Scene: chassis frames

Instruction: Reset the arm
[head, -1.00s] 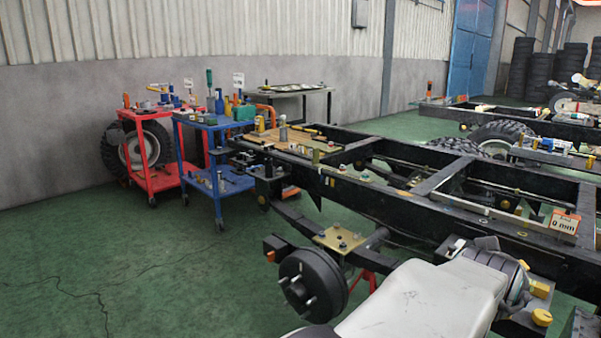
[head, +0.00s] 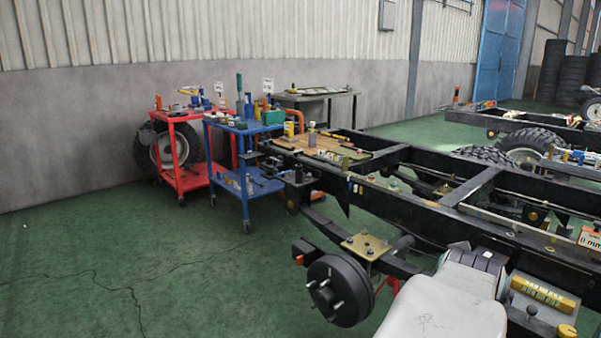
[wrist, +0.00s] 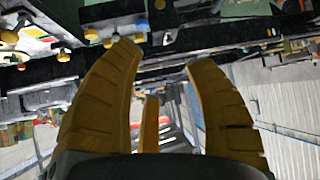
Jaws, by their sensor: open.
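The wrist view looks upside down, with the wall at the lower right and the dark chassis parts across the top. In the head view a pale grey-white part of my arm (head: 440,305) shows at the bottom right, over the chassis frame. The fingers themselves cannot be made out in the head view.
The black chassis frame (head: 420,205) runs from centre to right, with a wheel hub (head: 340,290) at its near side. A blue cart (head: 244,165) and a red cart (head: 186,150) stand at the back left. Green floor (head: 110,260) is free at the left.

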